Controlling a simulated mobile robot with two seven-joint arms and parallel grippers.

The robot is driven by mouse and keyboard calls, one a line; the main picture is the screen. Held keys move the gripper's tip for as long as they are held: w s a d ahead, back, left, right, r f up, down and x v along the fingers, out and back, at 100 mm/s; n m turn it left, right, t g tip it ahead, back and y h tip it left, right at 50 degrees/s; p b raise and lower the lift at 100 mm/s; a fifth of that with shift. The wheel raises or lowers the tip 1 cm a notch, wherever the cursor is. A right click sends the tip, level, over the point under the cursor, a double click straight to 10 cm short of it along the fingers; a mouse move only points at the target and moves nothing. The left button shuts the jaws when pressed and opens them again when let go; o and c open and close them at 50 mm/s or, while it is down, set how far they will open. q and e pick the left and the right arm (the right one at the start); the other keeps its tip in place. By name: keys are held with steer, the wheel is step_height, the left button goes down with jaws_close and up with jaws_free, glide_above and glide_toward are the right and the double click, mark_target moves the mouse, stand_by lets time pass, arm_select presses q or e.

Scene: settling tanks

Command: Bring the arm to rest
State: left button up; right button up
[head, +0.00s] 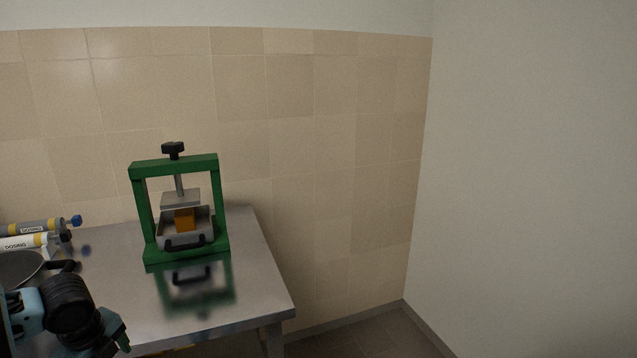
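My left arm comes in at the bottom left, over the front part of the metal table (255,290). The teal and dark end of my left gripper (118,333) shows low in the picture near the table's front edge. Its fingers are seen from behind and partly cut off, so I cannot tell whether they are open or shut. I see nothing hanging from it. My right gripper is not in view.
A green press (137,205) stands on the table, with an orange block (185,219) in a grey tray (199,238) under its plate. Two dosing cylinders (22,242) and a dark round pan (20,268) are at the left. The floor right of the table is clear.

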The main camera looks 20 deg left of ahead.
arm_select(q)
steer(key=s+d+f+n+g+h, duration=0.15)
steer(key=s+d+f+n, duration=0.45)
steer(key=s+d+f, duration=0.9)
steer(key=s+d+n, duration=0.9)
steer(key=s+d, duration=0.2)
steer(key=d, duration=0.4)
steer(key=w+d+f+t+h+p, duration=0.2)
steer(key=w+d+f+t, duration=0.1)
steer(key=w+f+t, duration=0.5)
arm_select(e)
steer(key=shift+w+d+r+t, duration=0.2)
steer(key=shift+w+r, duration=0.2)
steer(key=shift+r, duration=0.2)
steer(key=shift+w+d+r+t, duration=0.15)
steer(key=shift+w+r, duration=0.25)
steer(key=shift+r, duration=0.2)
arm_select(q)
steer(key=shift+a+n+t, duration=0.1)
steer(key=shift+n+t, duration=0.15)
steer(key=shift+n, duration=0.05)
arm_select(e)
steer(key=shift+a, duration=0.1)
